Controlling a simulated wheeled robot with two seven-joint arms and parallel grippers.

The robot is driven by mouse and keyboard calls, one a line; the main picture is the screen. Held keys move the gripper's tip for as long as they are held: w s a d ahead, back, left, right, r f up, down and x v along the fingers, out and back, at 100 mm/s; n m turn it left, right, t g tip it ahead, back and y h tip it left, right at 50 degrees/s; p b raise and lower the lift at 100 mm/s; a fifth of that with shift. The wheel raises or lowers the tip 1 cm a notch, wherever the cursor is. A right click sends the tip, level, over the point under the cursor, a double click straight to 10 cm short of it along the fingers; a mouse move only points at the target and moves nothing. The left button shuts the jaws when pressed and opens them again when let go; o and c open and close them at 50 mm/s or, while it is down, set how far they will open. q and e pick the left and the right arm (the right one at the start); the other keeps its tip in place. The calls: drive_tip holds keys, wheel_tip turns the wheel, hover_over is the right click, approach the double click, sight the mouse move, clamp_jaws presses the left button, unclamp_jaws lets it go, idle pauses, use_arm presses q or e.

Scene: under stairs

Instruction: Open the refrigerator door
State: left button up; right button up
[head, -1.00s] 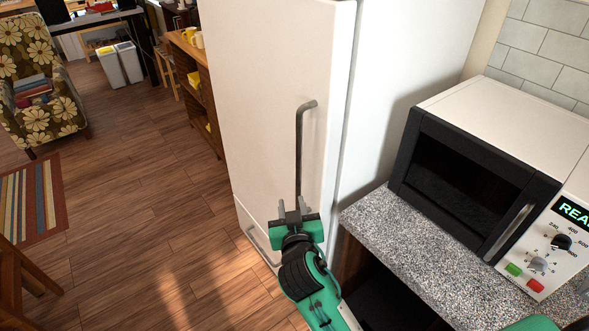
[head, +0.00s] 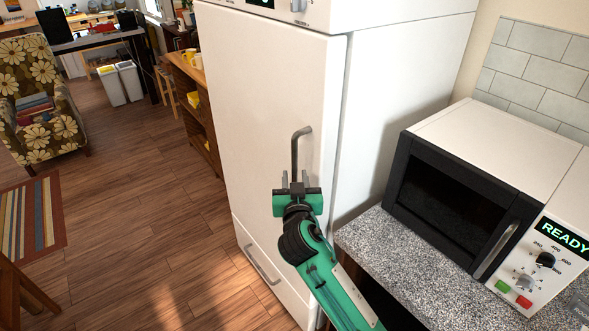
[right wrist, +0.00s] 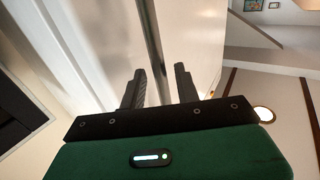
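The refrigerator is tall and white, and its upper door (head: 262,110) is shut. A dark vertical bar handle (head: 296,150) is near the door's right edge; its lower part is hidden behind my right gripper (head: 296,179). The gripper is open, with two upright fingers apart in front of the handle. In the right wrist view the handle (right wrist: 153,45) runs down between the two fingers of my right gripper (right wrist: 160,88), with gaps showing on both sides. I cannot tell how deep it is between them. My left gripper is not in view.
A microwave (head: 445,190) stands on a speckled counter (head: 375,245) right of the refrigerator, close to my right arm. A lower drawer (head: 275,270) with its own handle is below the door. Open wooden floor (head: 140,220) lies to the left; a wooden shelf (head: 195,110) is behind.

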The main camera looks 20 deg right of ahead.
drive_tip(key=shift+x, duration=1)
clamp_jaws()
idle(0.8)
